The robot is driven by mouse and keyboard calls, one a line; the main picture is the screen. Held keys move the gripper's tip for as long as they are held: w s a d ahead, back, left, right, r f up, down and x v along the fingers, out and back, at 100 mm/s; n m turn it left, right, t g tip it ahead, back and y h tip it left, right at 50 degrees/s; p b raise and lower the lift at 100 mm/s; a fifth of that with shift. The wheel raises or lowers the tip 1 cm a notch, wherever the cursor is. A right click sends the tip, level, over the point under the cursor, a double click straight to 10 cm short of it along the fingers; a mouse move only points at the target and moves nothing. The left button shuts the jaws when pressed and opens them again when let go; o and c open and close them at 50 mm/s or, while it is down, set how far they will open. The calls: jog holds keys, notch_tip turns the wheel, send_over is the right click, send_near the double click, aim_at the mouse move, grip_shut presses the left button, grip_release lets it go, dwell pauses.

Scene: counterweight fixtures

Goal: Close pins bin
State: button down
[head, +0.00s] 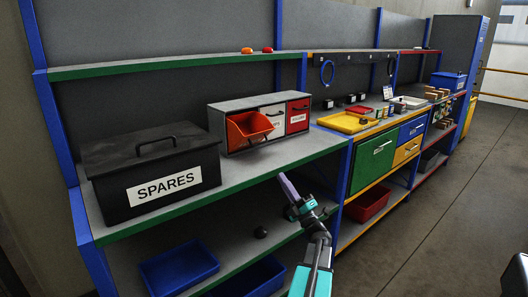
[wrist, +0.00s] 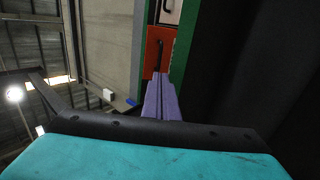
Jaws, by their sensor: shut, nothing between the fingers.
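A grey bin unit (head: 262,110) stands on the green-edged shelf in the head view. Its left bin (head: 250,127), orange-red, is tilted out and open. The middle white bin (head: 273,118) and the right red bin (head: 298,115) look closed. Their labels are too small to read, so I cannot tell which is pins. My gripper (head: 284,180), with purple fingers, is shut and empty, in front of the shelf edge, below and right of the open bin, apart from it. In the wrist view my fingers (wrist: 162,95) point toward an orange-red front (wrist: 152,50) with a dark handle.
A black SPARES box (head: 153,170) stands left of the bin unit. The shelf's green front edge (head: 225,200) lies close to my gripper. Blue trays (head: 180,267) sit on the lower shelf. A yellow tray (head: 347,122) and drawers are to the right. The floor at right is clear.

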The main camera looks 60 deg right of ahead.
dwell(0.4)
jog(key=p+x, duration=0.3)
jog(key=x, duration=1.1)
jog(key=shift+d+f, duration=0.1)
jog(key=shift+d, duration=0.05)
